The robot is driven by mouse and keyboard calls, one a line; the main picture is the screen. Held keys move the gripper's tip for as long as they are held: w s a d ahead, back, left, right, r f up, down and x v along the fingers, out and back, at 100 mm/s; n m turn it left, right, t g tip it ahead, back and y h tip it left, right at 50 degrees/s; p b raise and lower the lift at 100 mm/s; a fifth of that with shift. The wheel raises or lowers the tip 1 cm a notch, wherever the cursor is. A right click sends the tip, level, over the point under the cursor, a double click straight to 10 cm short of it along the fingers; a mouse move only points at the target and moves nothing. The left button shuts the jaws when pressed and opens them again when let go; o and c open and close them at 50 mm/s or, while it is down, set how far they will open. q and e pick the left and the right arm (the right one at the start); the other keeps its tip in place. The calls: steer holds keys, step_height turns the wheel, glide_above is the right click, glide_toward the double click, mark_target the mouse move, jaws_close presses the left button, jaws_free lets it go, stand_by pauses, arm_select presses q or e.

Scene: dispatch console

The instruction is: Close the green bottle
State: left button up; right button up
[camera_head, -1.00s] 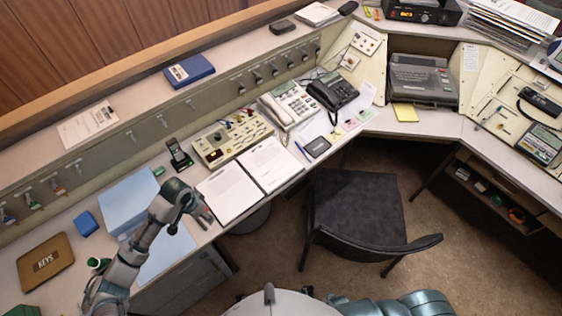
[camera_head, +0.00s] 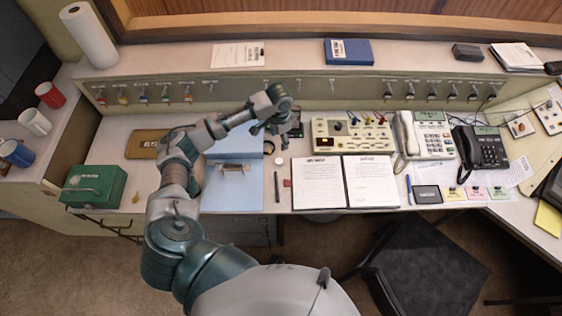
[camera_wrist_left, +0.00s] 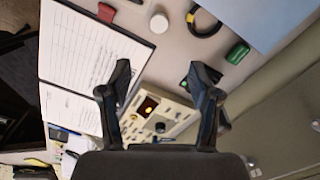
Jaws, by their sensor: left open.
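My left gripper (camera_head: 268,126) is over the desk, left of the beige switch panel. In the left wrist view the gripper (camera_wrist_left: 161,88) has its two fingers wide apart with nothing between them. A small white round piece, perhaps a cap, (camera_head: 280,162) lies on the desk left of the open binder. It also shows in the wrist view (camera_wrist_left: 159,23). My right gripper is not in view.
A green cash box (camera_head: 96,187) stands at the left end, near the keys case (camera_head: 147,144). A blue folder (camera_head: 232,194) lies on the desk. The open binder (camera_head: 346,190), switch panel (camera_head: 352,138) and phones (camera_head: 480,148) fill the right. A chair (camera_head: 425,270) stands in front.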

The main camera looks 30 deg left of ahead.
arm_select(q)
glide_above(279, 160)
steer(key=a, duration=0.1)
step_height(279, 160, down, 9)
steer(key=shift+r+b, duration=0.1)
steer(key=shift+b, duration=0.25)
steer(key=shift+a+f, duration=0.1)
steer(key=shift+f, duration=0.4)
steer(key=shift+d, duration=0.4)
steer(key=shift+d+r, duration=0.15)
steer(key=shift+r, duration=0.05)
steer(key=shift+d+f, duration=0.15)
step_height(279, 160, down, 4)
steer(key=shift+s+d+r, duration=0.1)
steer(key=shift+r, duration=0.05)
steer(key=shift+a+f, duration=0.25)
steer(key=shift+f, duration=0.45)
steer(key=shift+d, duration=0.3)
steer(key=c, duration=0.7)
steer(key=shift+r, duration=0.1)
steer(key=shift+c, duration=0.4)
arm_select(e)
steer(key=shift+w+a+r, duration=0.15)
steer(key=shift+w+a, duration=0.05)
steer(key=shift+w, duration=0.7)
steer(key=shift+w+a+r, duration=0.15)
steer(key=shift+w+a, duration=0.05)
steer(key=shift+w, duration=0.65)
